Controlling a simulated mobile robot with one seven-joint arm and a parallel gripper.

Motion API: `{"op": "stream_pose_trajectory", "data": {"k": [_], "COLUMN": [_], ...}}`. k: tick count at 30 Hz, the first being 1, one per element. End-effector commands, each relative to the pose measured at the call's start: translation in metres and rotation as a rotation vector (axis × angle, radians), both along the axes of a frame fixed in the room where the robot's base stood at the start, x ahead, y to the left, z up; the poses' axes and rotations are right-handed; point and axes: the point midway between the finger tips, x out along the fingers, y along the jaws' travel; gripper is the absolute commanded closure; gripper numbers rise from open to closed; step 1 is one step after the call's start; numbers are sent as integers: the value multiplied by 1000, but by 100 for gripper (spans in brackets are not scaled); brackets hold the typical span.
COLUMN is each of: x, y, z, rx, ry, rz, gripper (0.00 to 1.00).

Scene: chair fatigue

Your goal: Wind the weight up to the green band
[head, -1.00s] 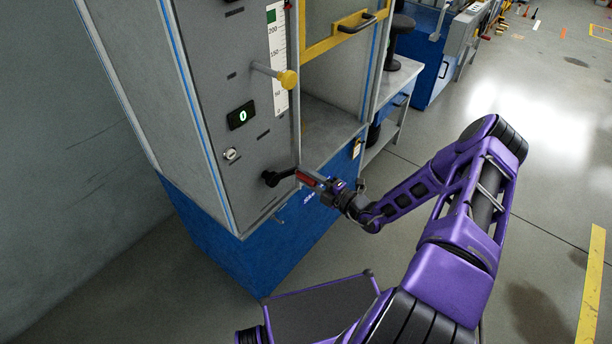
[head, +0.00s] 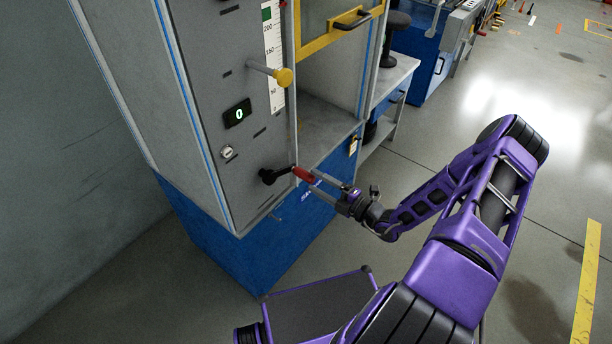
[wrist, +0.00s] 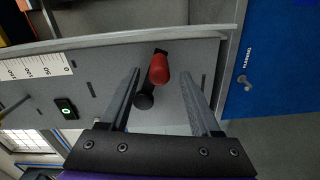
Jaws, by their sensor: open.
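A black crank with a red handle (head: 303,174) sits low on the grey front panel of the machine; its black hub (head: 268,177) is left of the handle. In the wrist view the red handle (wrist: 158,70) stands between my open fingers, apart from both. My gripper (head: 320,181) is open at the crank. The white scale (head: 274,60) runs up the panel, with the green band (head: 267,14) near its top. A yellow-ended peg (head: 283,77) sticks out beside the scale. The weight itself cannot be made out.
A small display (head: 237,113) reads 0, with a round key switch (head: 227,152) below it. A yellow-framed guard (head: 325,38) with a black handle is at the upper right. A workbench (head: 398,75) stands behind.

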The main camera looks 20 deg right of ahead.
Motion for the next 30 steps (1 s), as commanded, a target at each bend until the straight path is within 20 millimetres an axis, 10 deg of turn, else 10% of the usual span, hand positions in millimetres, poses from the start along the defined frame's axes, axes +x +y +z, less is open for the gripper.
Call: {"op": "stream_pose_trajectory", "data": {"k": [15, 30], "x": [-87, -96], "y": [-63, -69], "z": [0, -1], "rx": [1, 1], "ry": [2, 2], "rz": [-1, 0], "gripper": [36, 36]}}
